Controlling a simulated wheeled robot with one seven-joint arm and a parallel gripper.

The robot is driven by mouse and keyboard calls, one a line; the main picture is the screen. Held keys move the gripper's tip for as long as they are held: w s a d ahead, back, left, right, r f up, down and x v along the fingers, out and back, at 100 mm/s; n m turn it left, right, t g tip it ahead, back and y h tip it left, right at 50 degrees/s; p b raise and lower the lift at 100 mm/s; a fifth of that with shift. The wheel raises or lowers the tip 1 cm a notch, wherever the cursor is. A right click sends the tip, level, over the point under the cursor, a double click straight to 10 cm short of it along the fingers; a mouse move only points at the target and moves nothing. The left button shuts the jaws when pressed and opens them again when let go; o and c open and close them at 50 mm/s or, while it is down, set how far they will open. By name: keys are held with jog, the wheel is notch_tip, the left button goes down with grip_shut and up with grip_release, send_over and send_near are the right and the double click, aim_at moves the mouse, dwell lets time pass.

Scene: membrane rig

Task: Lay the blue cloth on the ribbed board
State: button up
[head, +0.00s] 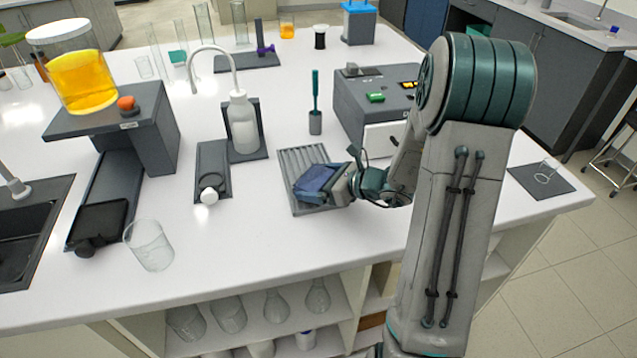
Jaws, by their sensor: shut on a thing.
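The blue cloth (314,179) is bunched in my gripper (332,182), over the ribbed board. The ribbed board (292,159) is a grey grooved plate lying on the white bench, left of my arm. My gripper is shut on the cloth and points left. It hides part of the board's middle and right side. I cannot tell whether the cloth touches the board.
A grey box (372,103) stands behind the board, close to my arm. An empty beaker (149,246) stands near the front edge. The bench in front of the board is clear.

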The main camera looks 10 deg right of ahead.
jog(key=shift+f, duration=0.35)
jog(key=shift+f, duration=0.1)
jog(key=o, duration=0.7)
